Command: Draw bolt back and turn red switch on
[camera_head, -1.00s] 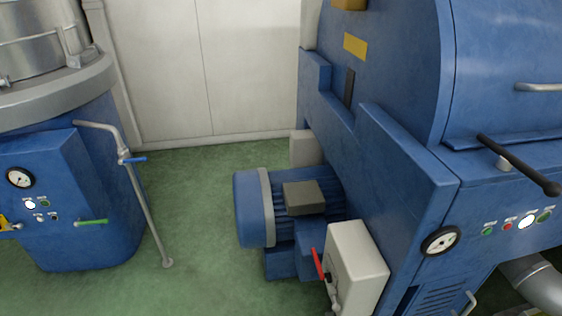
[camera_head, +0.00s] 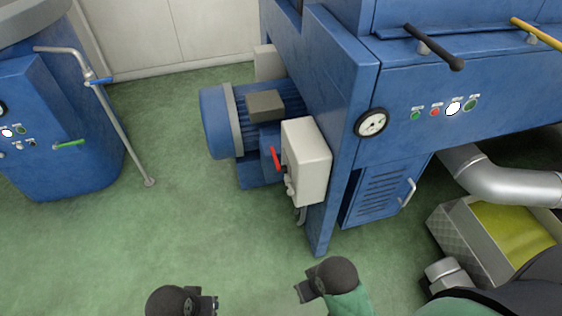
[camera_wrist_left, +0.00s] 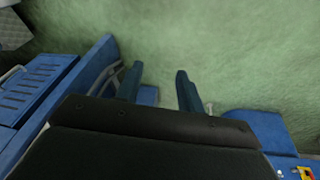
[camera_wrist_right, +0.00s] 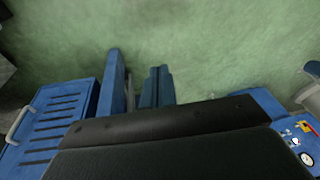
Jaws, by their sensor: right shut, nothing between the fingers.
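The red switch (camera_head: 276,159) is a lever on the left side of a white box (camera_head: 309,160) mounted on the blue machine's corner. Its handle stands nearly upright, tilted up and left. A small grey metal fitting (camera_head: 290,188) sits just below it; I cannot make out whether it is the bolt or how it is set. My left gripper (camera_head: 212,304) is at the bottom of the head view, open and empty, apart from the box. My right gripper (camera_head: 303,290) is shut and empty, below the box in the picture. The left wrist view shows two spread fingers (camera_wrist_left: 158,88).
A blue motor (camera_head: 245,120) stands left of the white box. The blue machine has a gauge (camera_head: 371,122) and a vented door (camera_head: 381,193). A metal bin (camera_head: 483,235) is at right. A blue vat (camera_head: 65,150) is at left. Green floor (camera_head: 190,215) between them is clear.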

